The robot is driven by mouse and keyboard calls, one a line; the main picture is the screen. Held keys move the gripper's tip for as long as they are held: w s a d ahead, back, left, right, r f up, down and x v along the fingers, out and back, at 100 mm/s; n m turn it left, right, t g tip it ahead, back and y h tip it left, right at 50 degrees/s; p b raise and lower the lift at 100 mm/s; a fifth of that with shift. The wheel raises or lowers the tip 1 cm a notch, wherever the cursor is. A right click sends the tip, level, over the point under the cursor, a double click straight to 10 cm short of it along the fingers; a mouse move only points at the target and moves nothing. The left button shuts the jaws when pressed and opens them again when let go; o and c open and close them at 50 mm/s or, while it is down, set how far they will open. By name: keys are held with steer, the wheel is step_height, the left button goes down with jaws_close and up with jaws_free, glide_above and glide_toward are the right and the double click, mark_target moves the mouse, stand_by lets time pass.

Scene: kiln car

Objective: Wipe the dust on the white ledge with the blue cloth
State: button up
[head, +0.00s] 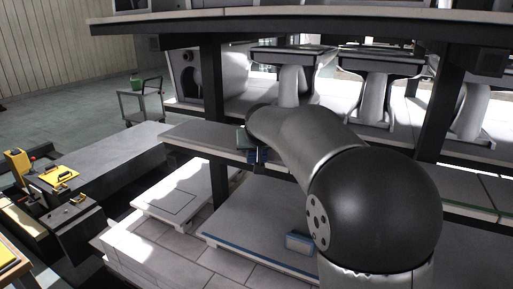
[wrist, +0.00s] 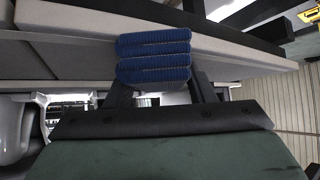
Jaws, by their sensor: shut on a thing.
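The blue cloth (wrist: 153,55) is a folded, ribbed stack between the two dark fingers of my gripper (wrist: 158,78) in the wrist view. It overlaps a pale slab edge; I cannot tell whether it touches. In the head view my gripper (head: 257,152) is partly hidden behind my arm, beside the middle shelf, with only a little dark blue showing. A pale ledge (wrist: 225,48) runs behind the cloth in the wrist view. It seems to be the middle shelf (head: 195,134) in the head view. I cannot tell if it is the white ledge, and I make out no dust.
Dark posts (head: 212,85) hold the upper deck (head: 300,27) above my arm. White pedestal-like pieces (head: 373,95) stand behind. A small blue block (head: 299,242) lies on the lower blue-edged slab (head: 250,215). A white slab (head: 180,197) lies to its left. Yellow-topped equipment (head: 58,176) stands far left.

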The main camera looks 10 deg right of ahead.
steer(key=shift+r+p, duration=2.4)
steer(key=shift+r, duration=1.15)
